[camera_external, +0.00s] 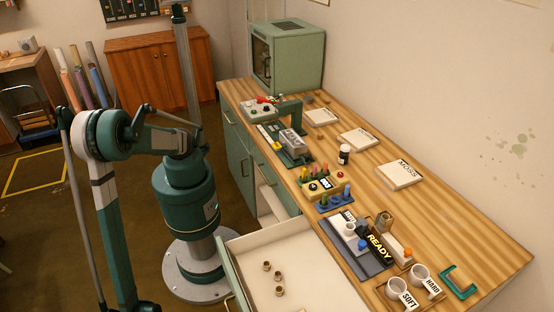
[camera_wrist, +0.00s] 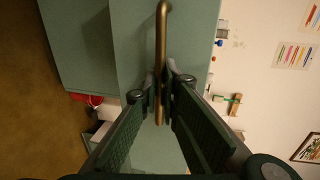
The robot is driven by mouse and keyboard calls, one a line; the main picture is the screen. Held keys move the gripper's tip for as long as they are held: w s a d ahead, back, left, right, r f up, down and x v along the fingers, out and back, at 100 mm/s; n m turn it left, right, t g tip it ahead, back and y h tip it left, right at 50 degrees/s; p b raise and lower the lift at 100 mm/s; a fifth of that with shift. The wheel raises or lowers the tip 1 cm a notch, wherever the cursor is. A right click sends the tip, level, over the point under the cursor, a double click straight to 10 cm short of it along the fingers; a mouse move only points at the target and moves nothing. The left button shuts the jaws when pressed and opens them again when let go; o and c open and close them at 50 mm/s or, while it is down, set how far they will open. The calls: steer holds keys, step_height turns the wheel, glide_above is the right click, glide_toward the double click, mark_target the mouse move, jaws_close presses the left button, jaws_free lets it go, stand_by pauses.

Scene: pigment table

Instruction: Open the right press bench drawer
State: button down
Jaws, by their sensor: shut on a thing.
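The right press bench drawer (camera_external: 262,252) stands pulled well out from the near end of the bench in the external view. Its pale interior shows, with several small brass parts (camera_external: 278,291) on its floor. Its green front panel (camera_wrist: 135,40) fills the upper middle of the wrist view. The brass bar handle (camera_wrist: 162,45) runs along that front. My gripper (camera_wrist: 161,88) is shut on the handle, with one finger on each side of the bar. In the external view the gripper is below the bottom edge, out of sight.
The wooden bench top (camera_external: 460,235) carries mugs (camera_external: 398,289), a dark tray with a READY sign (camera_external: 379,246), pigment holders and a press (camera_external: 292,140). A lower bay (camera_external: 268,190) farther along the bench front stands open. Floor (camera_external: 40,225) is clear left of my arm.

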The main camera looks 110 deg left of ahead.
steer(key=c, duration=2.9)
jaws_free()
steer(key=shift+o, duration=0.2)
steer(key=s+d+r, duration=0.3)
steer(key=r, duration=0.5)
steer(key=shift+s+d, duration=0.15)
steer(key=shift+d, duration=0.05)
